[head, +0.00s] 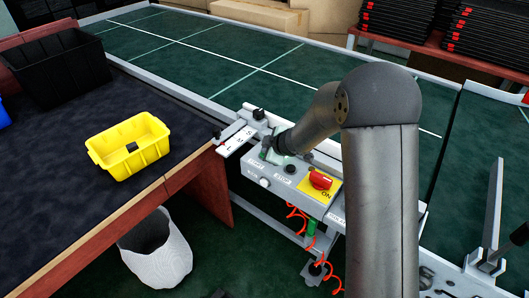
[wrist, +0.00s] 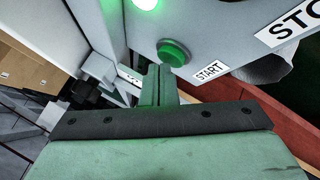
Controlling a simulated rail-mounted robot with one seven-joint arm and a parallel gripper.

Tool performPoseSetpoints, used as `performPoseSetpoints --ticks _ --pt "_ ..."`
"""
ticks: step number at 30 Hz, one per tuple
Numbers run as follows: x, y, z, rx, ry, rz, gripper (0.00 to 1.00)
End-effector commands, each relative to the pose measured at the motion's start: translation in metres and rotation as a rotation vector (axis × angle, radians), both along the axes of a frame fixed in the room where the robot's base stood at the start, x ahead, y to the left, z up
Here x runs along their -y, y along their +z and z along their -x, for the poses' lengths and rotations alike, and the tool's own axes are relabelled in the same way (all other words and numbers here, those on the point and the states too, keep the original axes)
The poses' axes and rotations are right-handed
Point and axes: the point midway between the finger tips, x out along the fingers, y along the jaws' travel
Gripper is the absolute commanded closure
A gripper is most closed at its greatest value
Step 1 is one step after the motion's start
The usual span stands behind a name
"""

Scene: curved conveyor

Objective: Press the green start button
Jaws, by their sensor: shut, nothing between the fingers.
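The green start button (wrist: 173,53) is a round green knob on a grey panel in the wrist view, beside a white START label (wrist: 209,71). My gripper (wrist: 159,68) is shut and empty. Its narrow green fingertips are just below and left of the button, very close to it in the picture; I cannot tell whether they touch. In the head view, my arm reaches down to the grey control box (head: 250,168) at the conveyor's edge. The green button is not distinguishable there.
A glowing green light (wrist: 146,3) shows at the top of the wrist view. A yellow bin (head: 128,145) and black crate (head: 58,68) stand on the left table. The conveyor (head: 215,52) is empty.

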Motion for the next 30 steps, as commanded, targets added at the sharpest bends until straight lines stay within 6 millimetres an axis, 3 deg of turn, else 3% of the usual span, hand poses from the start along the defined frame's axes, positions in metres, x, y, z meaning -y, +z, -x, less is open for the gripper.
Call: performPoseSetpoints --ticks 4,17,30 --pt "0.000 0.011 0.000 0.000 0.000 0.000 1.00" --pt "0.000 0.013 0.000 0.001 0.000 -0.001 1.00" --pt "0.000 0.053 0.000 0.000 0.001 -0.001 1.00"
